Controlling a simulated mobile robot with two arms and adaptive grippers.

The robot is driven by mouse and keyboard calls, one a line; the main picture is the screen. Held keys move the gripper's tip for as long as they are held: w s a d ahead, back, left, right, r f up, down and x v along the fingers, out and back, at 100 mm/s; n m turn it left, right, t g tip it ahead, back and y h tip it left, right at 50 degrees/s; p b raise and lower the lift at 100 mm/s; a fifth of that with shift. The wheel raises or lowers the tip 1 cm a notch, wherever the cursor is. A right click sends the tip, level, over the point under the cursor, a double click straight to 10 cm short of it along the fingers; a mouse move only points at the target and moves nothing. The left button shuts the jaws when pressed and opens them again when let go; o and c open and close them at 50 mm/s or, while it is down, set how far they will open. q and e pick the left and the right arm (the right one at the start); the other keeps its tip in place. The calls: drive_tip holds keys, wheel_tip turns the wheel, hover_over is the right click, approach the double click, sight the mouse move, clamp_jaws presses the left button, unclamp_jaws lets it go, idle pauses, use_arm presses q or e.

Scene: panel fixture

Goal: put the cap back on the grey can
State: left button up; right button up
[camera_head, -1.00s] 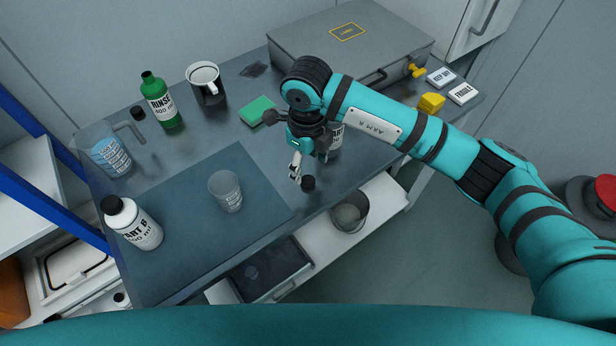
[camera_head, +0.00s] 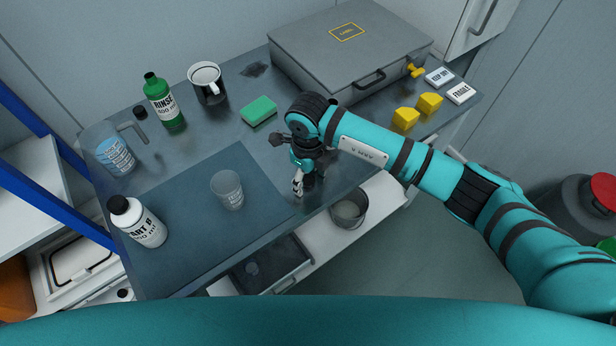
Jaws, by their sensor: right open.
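My right gripper (camera_head: 299,185) points down over the front right of the bench, open. A small black cap (camera_head: 309,181) is right beside its fingertips, partly hidden by them; I cannot tell whether they touch it. The grey can does not show clearly; my right arm and wrist cover the place just behind the gripper where a labelled container showed earlier. Another black cap (camera_head: 140,112) lies at the back left, near the uncapped green RINSE bottle (camera_head: 164,103). My left gripper is not in view.
On the bench (camera_head: 185,150) stand a white bottle with a black cap (camera_head: 139,222), a clear cup (camera_head: 228,190), a jug (camera_head: 115,154), a mug (camera_head: 207,82), a green sponge (camera_head: 259,110) and a grey case (camera_head: 335,60). A bin (camera_head: 349,212) is below the front edge.

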sight(305, 183)
drive_tip(key=c, duration=0.8)
drive_tip(key=shift+r, duration=0.4)
drive_tip(key=r, duration=0.1)
drive_tip(key=b, duration=0.1)
drive_tip(key=r, duration=0.1)
drive_tip(key=shift+s+a+r+b, duration=0.3)
drive_tip(key=shift+s+a+b, duration=0.05)
drive_tip(key=shift+s+a, duration=0.05)
drive_tip(key=s+a+b, duration=0.1)
drive_tip(key=s+a, duration=0.2)
drive_tip(key=s, duration=0.1)
drive_tip(key=s+a+r+b, duration=0.1)
drive_tip(key=s+a, duration=0.2)
drive_tip(key=s+a+b, duration=0.1)
drive_tip(key=s+a, duration=0.2)
drive_tip(key=s, duration=0.1)
drive_tip(key=shift+s+a+r, duration=0.2)
drive_tip(key=shift+s+r, duration=0.1)
drive_tip(key=shift+s, duration=0.05)
